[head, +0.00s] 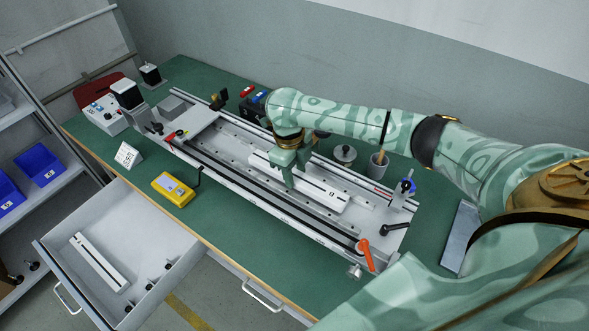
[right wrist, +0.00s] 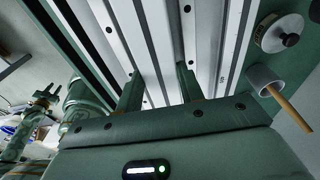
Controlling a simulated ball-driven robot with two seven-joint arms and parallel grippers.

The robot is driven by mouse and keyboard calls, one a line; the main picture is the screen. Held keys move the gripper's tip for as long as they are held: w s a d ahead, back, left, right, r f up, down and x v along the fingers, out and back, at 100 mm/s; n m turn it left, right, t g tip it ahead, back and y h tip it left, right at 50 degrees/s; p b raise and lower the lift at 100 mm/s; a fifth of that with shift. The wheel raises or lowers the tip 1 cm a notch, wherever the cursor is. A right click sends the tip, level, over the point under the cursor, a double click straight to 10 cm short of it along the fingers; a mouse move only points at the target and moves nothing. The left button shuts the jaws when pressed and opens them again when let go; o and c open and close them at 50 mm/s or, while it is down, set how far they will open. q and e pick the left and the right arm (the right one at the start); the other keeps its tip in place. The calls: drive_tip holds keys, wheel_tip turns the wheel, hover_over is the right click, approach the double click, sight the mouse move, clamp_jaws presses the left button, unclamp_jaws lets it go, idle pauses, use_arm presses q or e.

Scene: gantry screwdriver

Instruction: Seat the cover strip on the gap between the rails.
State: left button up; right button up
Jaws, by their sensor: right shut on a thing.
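The white cover strip (head: 325,193) is long, with small dark holes. My right gripper (head: 289,176) is shut on it near its middle. The strip (right wrist: 158,45) also runs between the fingers of my right gripper (right wrist: 160,92) in the right wrist view. It lies lengthwise over the gantry bed, roughly parallel to the long rails (head: 268,190). I cannot tell whether it touches the rails or hangs just above them. The gap under it is hidden. In the right wrist view, what looks like my left gripper (right wrist: 38,98) is small at the left; its jaws are unclear.
An orange lever (head: 366,254) and a black handle (head: 396,229) stand at the near end of the bed. A yellow meter (head: 173,189) lies in front. A cup (head: 378,165) stands behind. An open drawer (head: 150,225) holds another white strip (head: 98,262).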

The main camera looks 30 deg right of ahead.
drive_tip(key=shift+f, duration=0.45)
drive_tip(key=o, duration=1)
drive_tip(key=shift+o, duration=0.7)
wheel_tip(320, 180, up, 16)
drive_tip(key=w+p, duration=0.1)
drive_tip(key=p, duration=0.5)
drive_tip(key=shift+w+a, duration=0.4)
drive_tip(key=shift+r, duration=0.1)
